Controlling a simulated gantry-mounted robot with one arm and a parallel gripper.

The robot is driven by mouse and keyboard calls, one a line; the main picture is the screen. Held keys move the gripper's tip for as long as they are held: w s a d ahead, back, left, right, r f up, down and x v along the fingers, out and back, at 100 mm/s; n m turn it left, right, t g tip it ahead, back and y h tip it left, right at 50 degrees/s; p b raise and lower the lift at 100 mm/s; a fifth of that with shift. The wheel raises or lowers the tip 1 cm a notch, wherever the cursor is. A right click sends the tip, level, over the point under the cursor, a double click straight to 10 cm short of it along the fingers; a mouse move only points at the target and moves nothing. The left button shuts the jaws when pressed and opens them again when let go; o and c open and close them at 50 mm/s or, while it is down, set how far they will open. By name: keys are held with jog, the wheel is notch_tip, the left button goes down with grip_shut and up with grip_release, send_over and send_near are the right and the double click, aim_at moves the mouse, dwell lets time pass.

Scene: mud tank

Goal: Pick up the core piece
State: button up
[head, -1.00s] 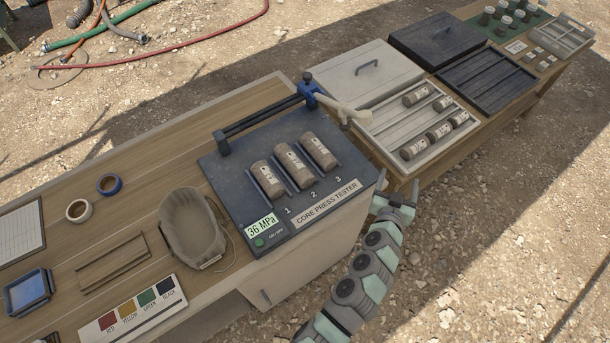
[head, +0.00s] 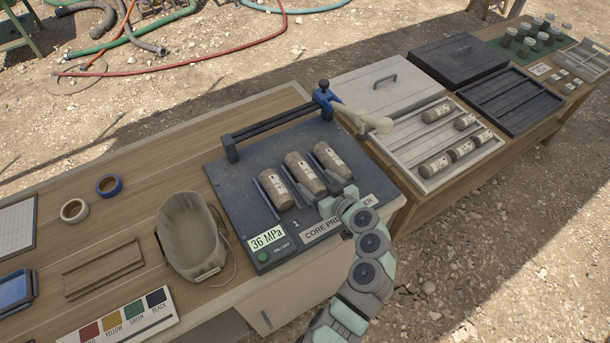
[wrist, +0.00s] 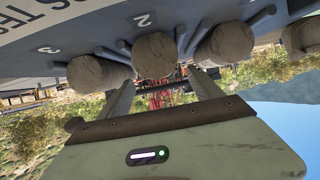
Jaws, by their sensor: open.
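Three brown cylindrical core pieces with pale labels lie in a row on the dark core press tester (head: 235,180): the left core (head: 276,189), the middle core (head: 304,172) and the right core (head: 331,160). My gripper (head: 335,197) is open and empty at the front side of the tester, close to the near ends of the middle and right cores. It hides part of the numbers and lettering. In the wrist view, my two fingers (wrist: 163,92) are spread apart, with a round core end (wrist: 153,55) just beyond them and another core end (wrist: 228,45) to its right.
A blue clamp (head: 325,98) with a pale handle and a black bar stand along the tester's back edge. A tan pouch (head: 190,235) lies to the left. A white tray (head: 405,155) with several cores is at the right, beside a closed grey case (head: 365,90).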

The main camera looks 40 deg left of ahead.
aim_at(307, 177)
jog(key=shift+a+f, duration=0.4)
jog(key=shift+a, duration=0.15)
jog(key=x, duration=0.4)
jog(key=shift+a+f, duration=0.1)
jog(key=shift+c, duration=0.2)
grip_shut()
dwell(0.4)
